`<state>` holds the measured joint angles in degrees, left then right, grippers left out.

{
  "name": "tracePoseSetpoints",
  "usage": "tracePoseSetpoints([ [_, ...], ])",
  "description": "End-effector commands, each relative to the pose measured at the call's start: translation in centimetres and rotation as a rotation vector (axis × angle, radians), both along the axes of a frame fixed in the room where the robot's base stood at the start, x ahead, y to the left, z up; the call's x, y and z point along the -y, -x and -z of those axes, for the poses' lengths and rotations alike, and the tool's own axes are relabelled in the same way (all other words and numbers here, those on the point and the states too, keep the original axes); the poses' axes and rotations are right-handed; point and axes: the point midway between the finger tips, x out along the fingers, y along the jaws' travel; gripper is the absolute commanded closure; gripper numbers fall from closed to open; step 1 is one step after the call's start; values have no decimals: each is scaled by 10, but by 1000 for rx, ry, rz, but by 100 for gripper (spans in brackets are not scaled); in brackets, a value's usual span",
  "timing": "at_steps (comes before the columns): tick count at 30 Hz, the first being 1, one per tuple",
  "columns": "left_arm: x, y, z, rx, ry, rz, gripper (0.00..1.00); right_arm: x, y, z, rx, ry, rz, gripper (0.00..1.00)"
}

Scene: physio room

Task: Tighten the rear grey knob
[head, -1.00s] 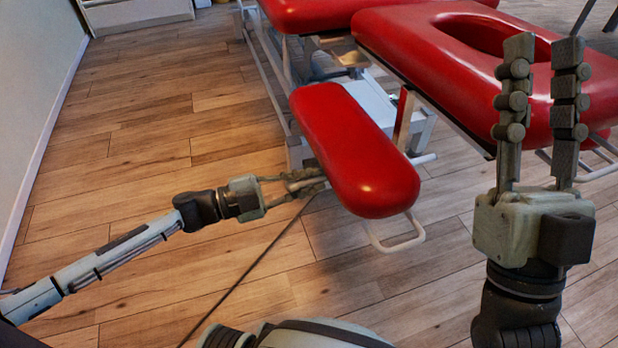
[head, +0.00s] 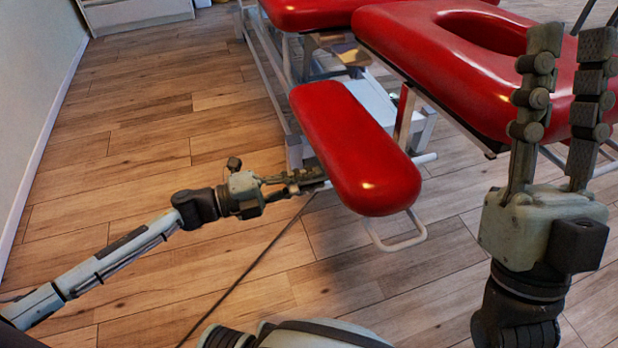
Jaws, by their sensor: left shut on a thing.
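The red armrest pad (head: 352,145) of the treatment table is in the middle of the head view. My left gripper (head: 312,181) reaches in from the left to the pad's near-left side, its fingers low beside and partly under the pad's edge. It is shut on a small grey part there, which I take as a grey knob; the fingers and pad hide it almost wholly, and I cannot tell from its shape which knob it is. My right gripper (head: 572,50) is at the right, fingers pointing up, apart and empty, in front of the red headrest.
The red headrest (head: 420,50) with its face opening fills the upper right. A bent metal bar (head: 398,243) hangs below the armrest pad. A thin dark cable (head: 250,272) crosses the wooden floor. The floor at the left is clear up to the wall (head: 35,90).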

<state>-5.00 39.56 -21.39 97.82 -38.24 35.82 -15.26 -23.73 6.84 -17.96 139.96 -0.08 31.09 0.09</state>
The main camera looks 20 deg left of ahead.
Motion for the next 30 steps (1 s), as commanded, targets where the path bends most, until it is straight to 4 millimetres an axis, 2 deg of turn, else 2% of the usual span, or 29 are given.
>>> tracePoseSetpoints([
  [12,-1,0,1,5,-6,-1,100,1,-1,-2,4,-5,4,71],
  [13,-1,0,1,5,-6,-1,83,1,-1,-1,3,-5,4,71],
  [18,0,0,1,4,-5,0,65,1,-1,-1,2,-4,3,71],
  [26,0,0,0,4,-4,0,65,-1,-2,4,-12,7,-2,71],
  [30,-8,6,1,2,-5,0,65,-1,-1,3,-9,5,-1,71],
])
